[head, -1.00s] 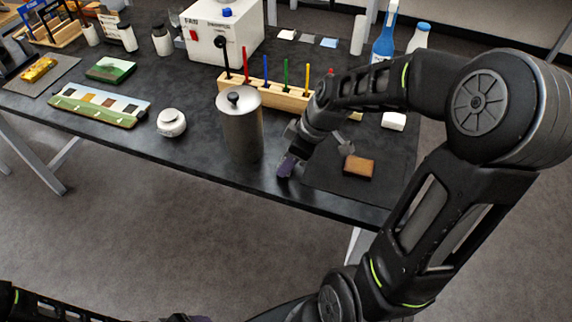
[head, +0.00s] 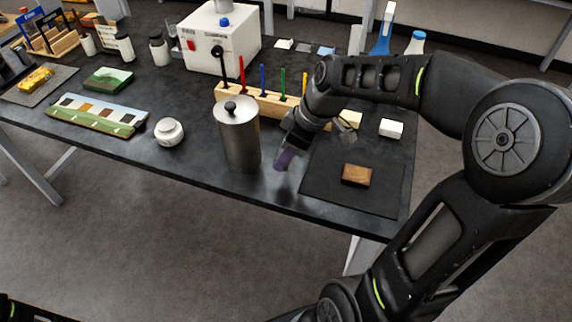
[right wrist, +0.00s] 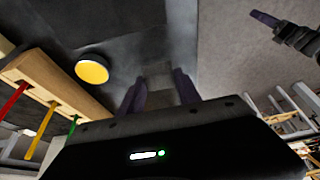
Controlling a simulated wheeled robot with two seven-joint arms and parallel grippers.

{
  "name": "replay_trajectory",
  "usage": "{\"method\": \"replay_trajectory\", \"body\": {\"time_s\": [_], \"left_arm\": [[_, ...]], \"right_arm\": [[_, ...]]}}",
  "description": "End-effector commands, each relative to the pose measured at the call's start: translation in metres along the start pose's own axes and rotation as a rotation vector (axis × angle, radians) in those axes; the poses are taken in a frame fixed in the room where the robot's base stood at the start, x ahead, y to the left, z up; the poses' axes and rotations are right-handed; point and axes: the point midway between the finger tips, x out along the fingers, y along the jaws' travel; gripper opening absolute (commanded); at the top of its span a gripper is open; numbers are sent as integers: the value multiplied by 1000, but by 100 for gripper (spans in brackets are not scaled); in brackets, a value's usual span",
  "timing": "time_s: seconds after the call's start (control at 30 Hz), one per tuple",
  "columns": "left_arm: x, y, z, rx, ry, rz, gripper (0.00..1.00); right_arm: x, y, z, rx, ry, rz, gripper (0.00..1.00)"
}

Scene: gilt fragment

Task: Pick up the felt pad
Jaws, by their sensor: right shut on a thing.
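My right gripper (head: 284,160), with purple fingers, is just above the table's front edge, between the steel canister (head: 238,135) and the dark mat (head: 325,190). In the right wrist view its two fingers (right wrist: 161,92) stand on either side of a grey, flat-looking patch (right wrist: 160,84), which seems to be the felt pad held between them. Its edges are hard to make out against the dark table. The head view does not show the pad clearly. My left gripper (right wrist: 265,18) shows small at the upper right of the right wrist view, its opening unclear.
A brown block (head: 356,175) lies on the mat. Behind the gripper stands a wooden rack (head: 262,104) with coloured sticks. A white block (head: 391,127) lies behind the mat. The front edge of the table is close.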

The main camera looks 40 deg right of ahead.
Motion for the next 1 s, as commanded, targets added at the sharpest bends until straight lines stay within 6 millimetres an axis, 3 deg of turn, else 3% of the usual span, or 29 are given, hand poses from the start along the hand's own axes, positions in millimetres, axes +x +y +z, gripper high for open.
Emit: {"method": "replay_trajectory", "body": {"time_s": [0.1, 0.3, 0.87, 0.9, 1.0], "left_arm": [[2, -1, 0, 0, 0, 0, 71], [2, -1, 0, 0, 0, 0, 71], [2, -1, 0, 0, 0, 0, 71], [2, -1, 0, 0, 0, 0, 71], [2, -1, 0, 0, 0, 0, 71]], "right_arm": [[-21, 1, -9, -2, 2, 4, 0], [-39, 0, -16, -1, 0, 1, 0], [-40, 0, -16, -1, -1, 0, 0], [-40, 0, -16, -1, -1, 0, 38], [-40, 0, -16, -1, -1, 0, 30]]}}
